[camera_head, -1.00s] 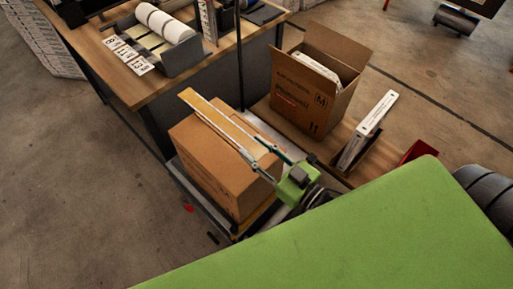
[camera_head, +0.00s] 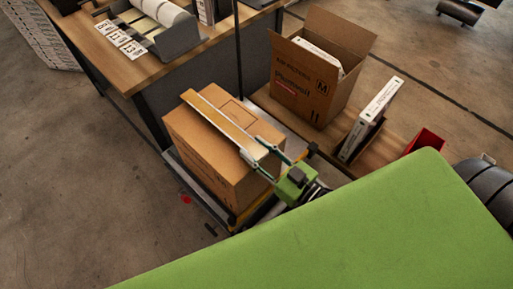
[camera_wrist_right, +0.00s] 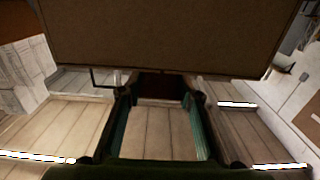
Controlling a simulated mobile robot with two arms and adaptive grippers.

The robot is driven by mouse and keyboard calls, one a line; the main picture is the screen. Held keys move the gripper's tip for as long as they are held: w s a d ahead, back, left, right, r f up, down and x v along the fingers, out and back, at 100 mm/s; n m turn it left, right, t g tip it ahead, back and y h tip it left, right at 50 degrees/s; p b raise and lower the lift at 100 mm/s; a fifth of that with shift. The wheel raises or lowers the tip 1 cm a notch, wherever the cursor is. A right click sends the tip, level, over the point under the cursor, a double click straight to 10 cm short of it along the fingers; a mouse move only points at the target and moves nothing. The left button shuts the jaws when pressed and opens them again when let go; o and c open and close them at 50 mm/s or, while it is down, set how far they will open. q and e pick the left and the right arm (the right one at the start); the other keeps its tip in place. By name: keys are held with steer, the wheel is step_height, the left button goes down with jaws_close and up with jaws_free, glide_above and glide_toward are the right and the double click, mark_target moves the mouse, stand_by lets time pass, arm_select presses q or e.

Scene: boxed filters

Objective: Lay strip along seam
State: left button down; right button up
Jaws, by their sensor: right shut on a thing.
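The tan strip (camera_head: 220,120) stretches across the top of the closed cardboard box (camera_head: 203,152) in the head view. I cannot tell whether it touches the top along its whole length. My right gripper (camera_head: 259,151) is shut on the strip's near end, at the box's near right edge. In the right wrist view, the gripper fingers (camera_wrist_right: 158,92) point at a dark brown piece, and a broad brown surface fills the top. The seam is not clearly visible and may be under the strip. My left gripper is not in view.
An open carton (camera_head: 304,92) and a narrow holder with upright white filters (camera_head: 372,118) stand on a wooden surface to the right. A workbench (camera_head: 130,72) with rolls and labels is behind the box. A dark post (camera_head: 239,60) rises behind it.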

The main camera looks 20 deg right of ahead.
steer(key=o, duration=0.8)
steer(key=shift+s, duration=0.1)
stand_by(0.3)
steer(key=p+v, duration=0.2)
steer(key=v, duration=0.7)
stand_by(0.5)
stand_by(0.5)
